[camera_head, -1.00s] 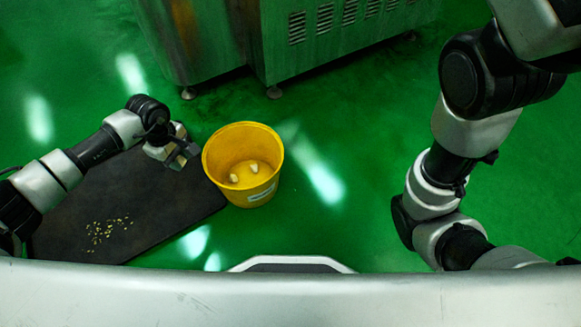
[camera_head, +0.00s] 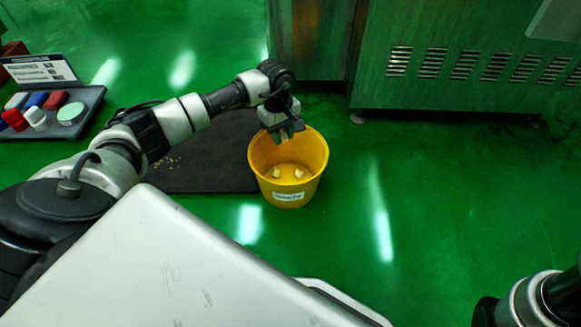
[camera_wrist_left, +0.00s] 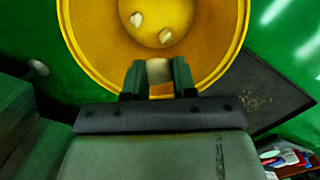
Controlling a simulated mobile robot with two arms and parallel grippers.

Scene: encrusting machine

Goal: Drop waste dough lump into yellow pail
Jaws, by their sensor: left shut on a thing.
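The yellow pail (camera_head: 313,183) stands on the green floor beside a dark mat, with a white label on its front. Two small pale dough lumps (camera_head: 298,173) lie on its bottom. My left gripper (camera_head: 290,133) is above the pail's back rim, pointing down. In the left wrist view the pail (camera_wrist_left: 222,40) opens below the fingers, and the left gripper (camera_wrist_left: 158,78) is shut on a pale dough lump (camera_wrist_left: 158,70) over the near part of the opening. In the head view the fingers hide most of this lump. My right gripper is out of view.
The dark mat (camera_head: 215,178) with pale crumbs lies left of the pail. A grey tray (camera_head: 88,108) with coloured items is at the far left. A green-grey machine (camera_head: 440,90) with vents stands behind. The floor right of the pail is clear.

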